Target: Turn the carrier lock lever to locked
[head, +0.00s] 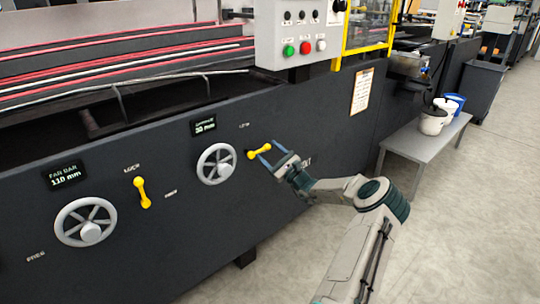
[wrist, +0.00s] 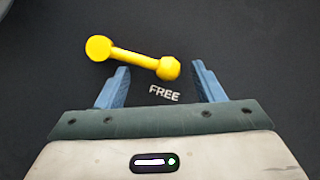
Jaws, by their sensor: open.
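The yellow carrier lock lever (head: 257,153) is on the dark machine panel, right of the carrier handwheel (head: 217,164). In the wrist view the lever (wrist: 133,57) lies nearly level, its right end tilted slightly down on the side of the FREE label (wrist: 164,94). My gripper (head: 272,152) is at the lever's right end. In the wrist view my gripper (wrist: 161,67) is open, with the right-hand knob between the blue fingertips. The bar passes just beyond the left fingertip. I cannot tell whether a finger touches the lever.
A second yellow lever (head: 142,192) and the far bar handwheel (head: 86,222) are further left on the panel. A control box (head: 300,35) overhangs above. A grey bench (head: 425,143) with buckets stands to the right. The floor in front is clear.

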